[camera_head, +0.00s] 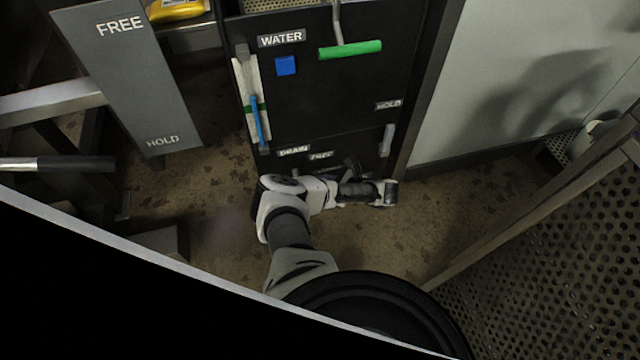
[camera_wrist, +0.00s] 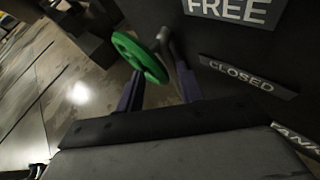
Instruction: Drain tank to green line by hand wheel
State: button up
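The green hand wheel (camera_wrist: 140,58) shows in the wrist view, seen at a slant in front of the dark panel. My gripper (camera_wrist: 160,84) points at it with two bluish fingers apart, and the wheel's near rim appears just beyond or between them; I cannot tell if they touch. In the head view, the sight gauge (camera_head: 239,90) on the panel has a blue column (camera_head: 257,120) that tops out slightly above the green line (camera_head: 264,106). My arm covers the area below the DRAIN label (camera_head: 293,151), and the wheel is hidden there.
The panel (camera_head: 335,100) carries a WATER label, a blue square (camera_head: 286,65) and a green-handled lever (camera_head: 350,49). A CLOSED sign (camera_wrist: 248,77) sits right of the wheel. A grey FREE/HOLD plate (camera_head: 130,75) stands left; a perforated metal wall (camera_head: 560,250) stands right.

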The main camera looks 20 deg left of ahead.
grip_shut()
jog(key=shift+r+p, duration=0.15)
jog(key=shift+p, duration=0.15)
jog(key=shift+s+a+r+n+t+h+p, duration=0.25)
jog(key=shift+r+n+t+h+p, duration=0.65)
jog(key=shift+p, duration=2.25)
jog(key=shift+s+a+r+n+t+h+p, duration=0.15)
jog(key=shift+a+r+n+h+p, duration=0.2)
jog(key=shift+h+p, duration=2)
jog(key=shift+s+a+r+n+t+h+p, duration=0.2)
jog(key=shift+a+r+n+t+h+p, duration=0.3)
jog(key=shift+p, duration=3.5)
jog(key=shift+d+r, duration=0.1)
jog(key=shift+o, duration=0.5)
grip_release()
